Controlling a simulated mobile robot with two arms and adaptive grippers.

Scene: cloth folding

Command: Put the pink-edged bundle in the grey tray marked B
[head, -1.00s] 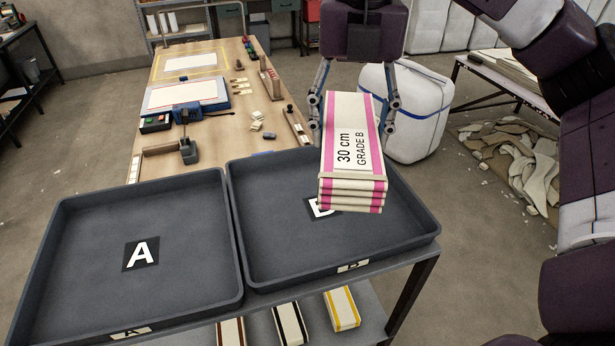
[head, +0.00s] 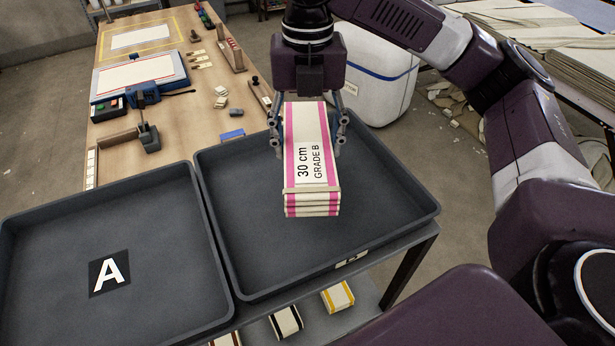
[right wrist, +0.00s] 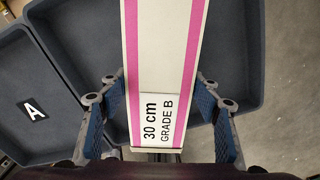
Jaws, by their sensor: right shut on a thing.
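The pink-edged bundle (head: 308,150), cream with pink side stripes and a label reading 30 cm GRADE B, is over the right-hand grey tray (head: 395,205). My right gripper (head: 308,143) is shut across its sides. In the right wrist view the bundle (right wrist: 165,50) runs between the two blue-padded fingers (right wrist: 158,118). The bundle hides the tray's floor letter; the front tag is partly visible. I cannot tell whether its underside touches the tray floor. My left gripper is not in view.
The tray marked A (head: 60,225) stands empty on the left, beside the right-hand tray. Black-edged (head: 286,322) and yellow-edged (head: 338,297) bundles lie on a shelf below. A workbench (head: 160,50) with tools is behind. A white wrapped bale (head: 375,75) stands beyond the trays.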

